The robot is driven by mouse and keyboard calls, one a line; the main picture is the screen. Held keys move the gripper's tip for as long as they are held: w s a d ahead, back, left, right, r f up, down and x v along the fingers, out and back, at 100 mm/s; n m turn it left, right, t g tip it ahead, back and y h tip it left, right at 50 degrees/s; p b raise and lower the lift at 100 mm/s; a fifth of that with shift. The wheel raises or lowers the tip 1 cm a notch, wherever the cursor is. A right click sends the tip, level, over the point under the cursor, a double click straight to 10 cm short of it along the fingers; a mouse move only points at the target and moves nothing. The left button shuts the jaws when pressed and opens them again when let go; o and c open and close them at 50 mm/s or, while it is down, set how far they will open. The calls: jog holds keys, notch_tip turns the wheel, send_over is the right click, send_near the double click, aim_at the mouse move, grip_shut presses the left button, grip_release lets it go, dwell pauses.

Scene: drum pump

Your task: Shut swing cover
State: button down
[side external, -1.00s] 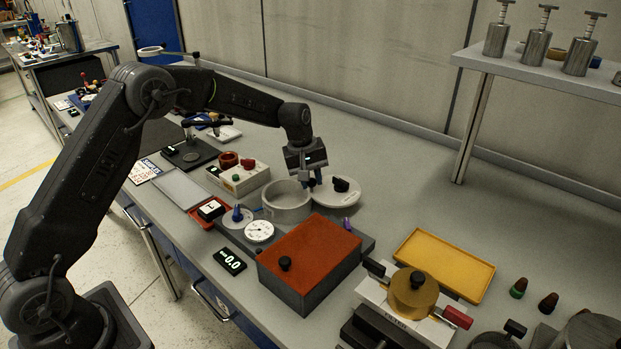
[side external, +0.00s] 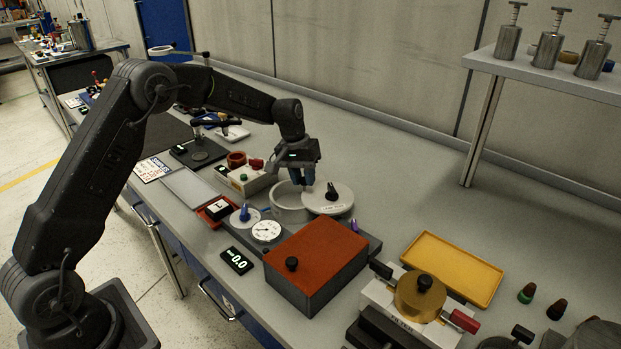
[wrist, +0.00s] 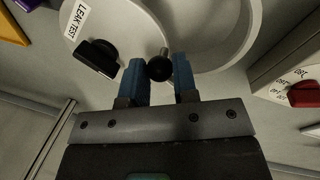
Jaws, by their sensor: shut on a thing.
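The swing cover (side external: 322,207) is a pale round disc with a black knob (side external: 332,191) on top. It overlaps the right part of the open round chamber (side external: 285,213), whose left part stays uncovered. My gripper (side external: 303,182) is over the chamber, at the cover's left edge. In the wrist view the cover (wrist: 128,22) bears the words LEAK TEST, and the chamber rim (wrist: 247,50) shows beside it. My gripper (wrist: 160,75) has its blue fingers shut on the cover's small ball-ended handle (wrist: 160,68).
A red-topped box (side external: 318,255) stands in front of the chamber, with a dial gauge (side external: 266,231) to its left. A white control box (side external: 250,180) is close on the left. A yellow tray (side external: 452,268) lies to the right. The bench behind the cover is clear.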

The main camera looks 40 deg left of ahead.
jog(key=a+m, duration=0.2)
jog(key=m, duration=0.1)
jog(key=a+m+g, duration=0.1)
jog(key=m, duration=0.1)
jog(key=shift+w+a+m, duration=0.1)
jog(key=shift+a+m, duration=0.3)
jog(key=shift+w+a+m, duration=0.3)
jog(key=shift+a+m, duration=0.5)
jog(key=shift+m, duration=0.4)
jog(key=shift+w+a+m+g, duration=0.25)
jog(key=shift+w+a+m, duration=0.15)
jog(key=shift+m, duration=0.45)
jog(key=shift+w+a+m+g, duration=0.3)
jog(key=shift+a+m, duration=0.15)
jog(key=shift+m, duration=0.4)
jog(key=c, duration=0.9)
grip_release()
